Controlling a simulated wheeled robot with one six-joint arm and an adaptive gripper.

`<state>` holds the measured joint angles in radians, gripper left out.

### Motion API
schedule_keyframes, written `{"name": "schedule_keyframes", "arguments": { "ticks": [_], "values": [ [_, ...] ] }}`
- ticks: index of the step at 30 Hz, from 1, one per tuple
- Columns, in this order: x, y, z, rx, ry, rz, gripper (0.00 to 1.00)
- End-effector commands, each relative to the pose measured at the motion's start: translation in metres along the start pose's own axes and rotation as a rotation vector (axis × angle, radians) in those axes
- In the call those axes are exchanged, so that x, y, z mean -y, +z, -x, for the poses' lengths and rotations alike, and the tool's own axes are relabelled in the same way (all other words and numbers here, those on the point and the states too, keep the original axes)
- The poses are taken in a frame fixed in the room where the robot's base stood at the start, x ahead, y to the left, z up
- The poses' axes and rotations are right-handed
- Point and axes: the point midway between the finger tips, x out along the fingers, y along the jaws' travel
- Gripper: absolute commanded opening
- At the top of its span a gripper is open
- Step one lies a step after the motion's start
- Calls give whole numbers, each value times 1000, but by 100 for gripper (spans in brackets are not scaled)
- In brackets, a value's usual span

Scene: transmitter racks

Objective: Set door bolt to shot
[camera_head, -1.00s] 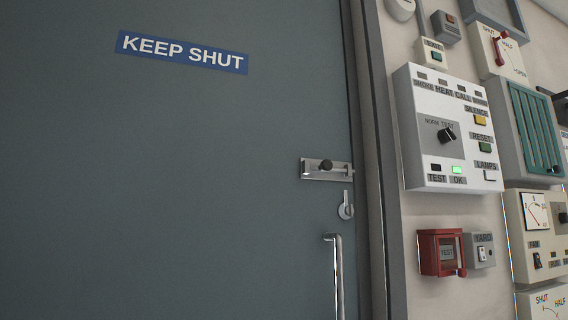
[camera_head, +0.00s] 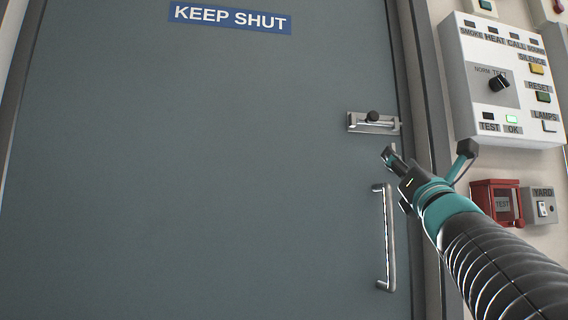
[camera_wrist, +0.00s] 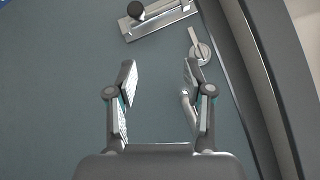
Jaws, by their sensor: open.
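The door bolt (camera_head: 373,123) is a silver plate and bar with a round black knob (camera_head: 373,116), mounted near the right edge of the grey door (camera_head: 200,170). In the wrist view the bolt (camera_wrist: 160,18) lies at the top, with its black knob (camera_wrist: 135,10) toward its left end. My gripper (camera_head: 428,152) is open and empty, just below and to the right of the bolt in the head view. In the wrist view my gripper (camera_wrist: 158,75) has its fingers apart, with the bolt beyond the fingertips. Nothing touches the knob.
A turn latch (camera_wrist: 201,50) sits below the bolt, near my right finger. A vertical pull handle (camera_head: 388,240) is on the door below. The door frame, a white alarm panel (camera_head: 500,85) and a red box (camera_head: 496,203) are to the right.

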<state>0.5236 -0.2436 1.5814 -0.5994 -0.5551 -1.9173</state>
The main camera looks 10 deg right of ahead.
Motion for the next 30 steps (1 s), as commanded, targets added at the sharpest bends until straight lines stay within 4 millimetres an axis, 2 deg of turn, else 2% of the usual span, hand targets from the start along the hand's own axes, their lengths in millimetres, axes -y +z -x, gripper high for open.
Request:
{"name": "schedule_keyframes", "arguments": {
  "ticks": [3,8,14,30],
  "values": [
    [-8,16,-7,52,92,204,52],
    [-15,26,-12,84,146,328,52],
    [-20,29,-33,87,154,338,52],
    [-36,36,-127,86,152,336,52]
  ]
}}
